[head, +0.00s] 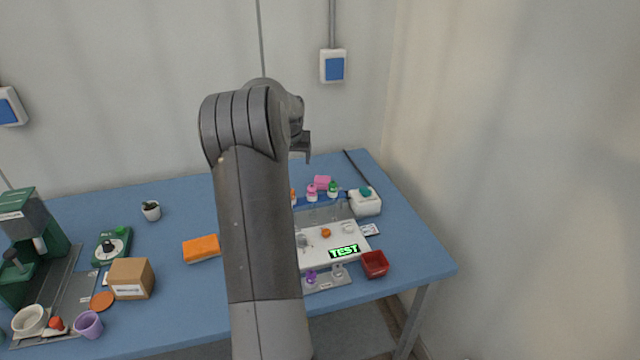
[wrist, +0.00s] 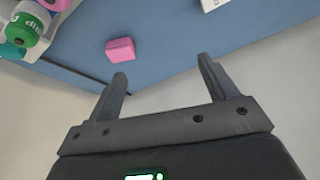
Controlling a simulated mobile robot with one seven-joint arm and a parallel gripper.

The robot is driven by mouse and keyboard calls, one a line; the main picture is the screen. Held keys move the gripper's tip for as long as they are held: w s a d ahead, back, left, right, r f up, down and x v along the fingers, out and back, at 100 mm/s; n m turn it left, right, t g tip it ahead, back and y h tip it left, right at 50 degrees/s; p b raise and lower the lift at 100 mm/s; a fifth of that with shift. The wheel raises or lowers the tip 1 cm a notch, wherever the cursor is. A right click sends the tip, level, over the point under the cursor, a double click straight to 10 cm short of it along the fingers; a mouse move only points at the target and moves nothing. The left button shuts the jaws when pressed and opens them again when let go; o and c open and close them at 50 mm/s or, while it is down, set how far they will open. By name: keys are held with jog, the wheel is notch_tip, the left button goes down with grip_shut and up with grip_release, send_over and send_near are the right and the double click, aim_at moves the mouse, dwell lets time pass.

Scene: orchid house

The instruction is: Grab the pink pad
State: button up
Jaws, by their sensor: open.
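The pink pad (wrist: 120,50) lies on the blue table in the wrist view, a small rounded block with clear table around it. In the head view the pink pad (head: 322,181) is at the back of the table, behind small bottles. My gripper (wrist: 162,72) is open and empty, its two fingers apart. The pad is beyond the fingertips, up and to the left of the gap between them. In the head view my arm hides part of the table, and my gripper shows only partly, above the table's back.
Several small bottles (head: 312,193) stand in front of the pad. A white box with a teal top (head: 365,203) is to their right. A dark rod (head: 356,165) lies near the back right edge. The blue table (head: 415,262) is bare at right.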

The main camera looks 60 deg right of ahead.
jog(key=m+g, duration=0.1)
send_near(322, 179)
jog(key=x, duration=0.2)
jog(key=a+x, duration=0.1)
jog(key=x, duration=0.1)
jog(key=shift+w+d+f, duration=0.1)
jog(key=shift+w+f, duration=0.05)
jog(key=shift+f, duration=0.2)
jog(key=shift+d+x, duration=0.25)
jog(key=shift+x, duration=1.25)
jog(key=shift+d+x, duration=0.25)
jog(key=shift+x, duration=1.2)
jog(key=shift+r, duration=0.15)
jog(key=shift+c, duration=0.6)
jog(key=c, duration=0.9)
